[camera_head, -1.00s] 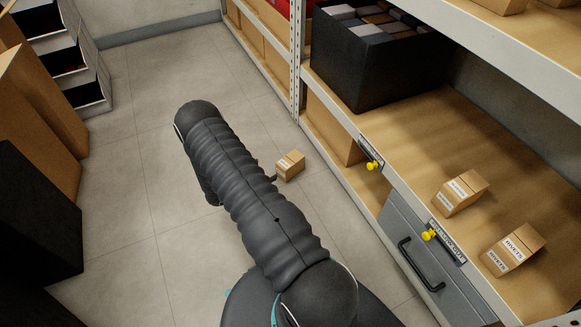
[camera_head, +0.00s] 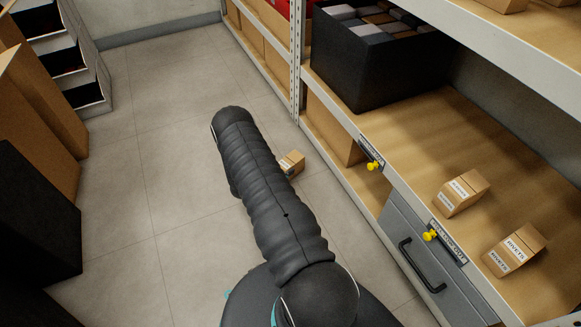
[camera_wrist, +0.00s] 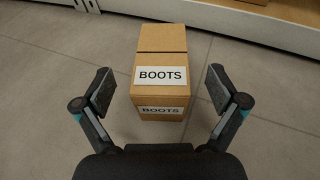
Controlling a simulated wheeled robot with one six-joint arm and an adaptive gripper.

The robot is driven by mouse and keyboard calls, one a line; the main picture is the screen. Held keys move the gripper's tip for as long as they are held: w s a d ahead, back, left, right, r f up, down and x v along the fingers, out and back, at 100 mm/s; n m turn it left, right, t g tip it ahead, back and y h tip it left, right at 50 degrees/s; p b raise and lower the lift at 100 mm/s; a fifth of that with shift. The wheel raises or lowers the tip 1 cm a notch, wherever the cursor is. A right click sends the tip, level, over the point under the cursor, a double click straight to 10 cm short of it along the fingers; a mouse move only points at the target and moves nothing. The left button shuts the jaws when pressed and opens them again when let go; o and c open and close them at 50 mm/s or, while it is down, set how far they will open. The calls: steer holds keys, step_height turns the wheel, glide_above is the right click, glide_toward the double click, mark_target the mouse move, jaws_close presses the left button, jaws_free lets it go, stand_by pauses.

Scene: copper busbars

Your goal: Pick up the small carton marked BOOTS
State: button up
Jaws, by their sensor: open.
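The small carton marked BOOTS (camera_wrist: 160,95) stands on the floor in the wrist view, with white labels on its top and near side. My gripper (camera_wrist: 160,90) is open, one finger pad to the left of the carton and one to the right, with gaps between the pads and the carton. In the head view a small carton (camera_head: 293,161) on the floor shows just right of my arm, partly hidden by it; its label is not readable there. The gripper itself is hidden behind my arm in that view.
The shelf unit's edge (camera_wrist: 235,22) runs close beyond the carton. Two small cartons, one marked RIVETS (camera_head: 514,249) and one with unreadable labels (camera_head: 461,193), sit on the shelf near a dark bin (camera_head: 375,70). Large boxes (camera_head: 40,110) stand at left. The floor between is clear.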

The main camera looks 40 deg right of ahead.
mark_target(286, 163)
steer(key=x, duration=0.4)
steer(key=shift+s+f, duration=0.15)
steer(key=c, duration=1.4)
steer(key=shift+c, duration=0.2)
